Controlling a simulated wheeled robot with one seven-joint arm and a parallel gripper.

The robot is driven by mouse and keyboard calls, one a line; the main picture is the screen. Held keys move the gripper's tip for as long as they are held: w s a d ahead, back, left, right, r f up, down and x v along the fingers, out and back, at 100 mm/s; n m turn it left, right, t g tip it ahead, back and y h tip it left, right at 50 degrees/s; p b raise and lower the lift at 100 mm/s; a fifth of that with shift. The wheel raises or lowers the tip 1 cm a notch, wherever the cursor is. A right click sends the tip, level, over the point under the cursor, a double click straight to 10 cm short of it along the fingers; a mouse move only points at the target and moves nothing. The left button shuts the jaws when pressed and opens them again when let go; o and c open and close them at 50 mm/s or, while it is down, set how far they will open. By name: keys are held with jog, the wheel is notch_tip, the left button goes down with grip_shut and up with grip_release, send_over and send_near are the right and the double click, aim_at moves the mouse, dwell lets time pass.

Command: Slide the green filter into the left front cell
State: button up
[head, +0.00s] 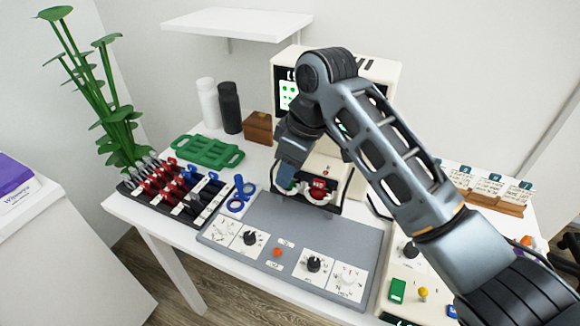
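My gripper (290,176) points down at the frame-like holder with white rims (347,172) in the middle of the table. Its fingertips are small and partly hidden, so I cannot tell whether they are open or shut. A thin green edge (284,187), perhaps the green filter, shows beside the fingertips at the holder's left side. I cannot tell whether it is gripped or seated in a cell. A red round piece with a label (318,188) is at the holder's front, right of my gripper. The left front cell is mostly hidden by my gripper.
A dark rack of red-, black- and blue-handled lenses (160,193) stands left. Near it are a green tray (208,150), blue piece (240,197), white and black bottles (230,107) and brown box (258,127). A grey panel with dials (278,218) lies in front.

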jog(key=shift+r, duration=0.1)
jog(key=v, duration=0.7)
jog(key=shift+r, duration=0.35)
